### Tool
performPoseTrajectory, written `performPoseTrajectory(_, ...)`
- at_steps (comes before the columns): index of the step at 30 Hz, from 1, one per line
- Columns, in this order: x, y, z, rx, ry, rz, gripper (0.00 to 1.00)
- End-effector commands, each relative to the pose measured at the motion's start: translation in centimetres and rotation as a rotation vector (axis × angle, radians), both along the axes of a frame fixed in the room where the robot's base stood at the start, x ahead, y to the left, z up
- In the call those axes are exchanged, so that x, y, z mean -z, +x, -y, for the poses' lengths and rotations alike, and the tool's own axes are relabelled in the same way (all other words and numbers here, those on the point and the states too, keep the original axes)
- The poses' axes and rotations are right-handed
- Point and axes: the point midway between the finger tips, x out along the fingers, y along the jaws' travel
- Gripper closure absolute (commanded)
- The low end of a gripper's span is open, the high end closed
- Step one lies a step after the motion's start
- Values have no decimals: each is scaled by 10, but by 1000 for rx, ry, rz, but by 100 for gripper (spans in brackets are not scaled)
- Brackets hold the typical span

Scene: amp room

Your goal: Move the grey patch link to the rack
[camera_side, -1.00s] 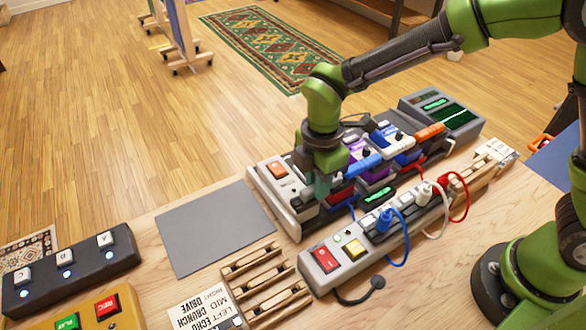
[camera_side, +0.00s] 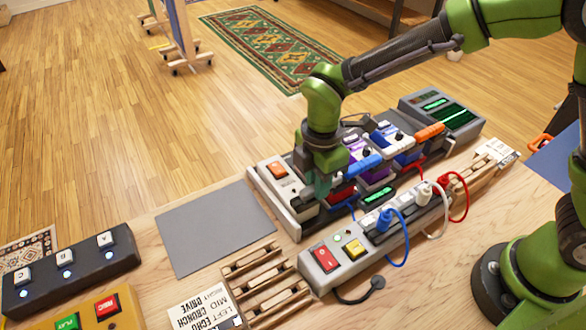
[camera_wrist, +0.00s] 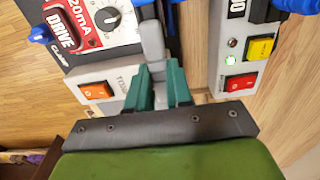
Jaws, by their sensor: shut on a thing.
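My gripper (camera_wrist: 156,85) has its green fingers shut on the grey patch link (camera_wrist: 152,42), which points up between them in the wrist view. The link's far end lies beside the red and white DRIVE pedal (camera_wrist: 85,28); I cannot tell whether it is still plugged in. A slatted wooden rack (camera_side: 262,279) lies on the table to the lower left, near a label card (camera_side: 207,310).
A power strip (camera_side: 318,257) with red and yellow switches and blue, white and red cables runs along the pedalboard's near side. Blue and orange links sit on the pedals. A bare grey mat (camera_side: 215,230) lies left. A second wooden rack (camera_side: 480,178) stands right.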

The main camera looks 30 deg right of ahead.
Motion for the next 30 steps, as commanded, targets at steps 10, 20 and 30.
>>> performPoseTrajectory(10, -49, 1, 0, 1, 4, 6, 100)
performPoseTrajectory(20, -94, -6, -10, -29, -2, -4, 100)
performPoseTrajectory(30, -65, -81, -116, -198, -22, -32, 100)
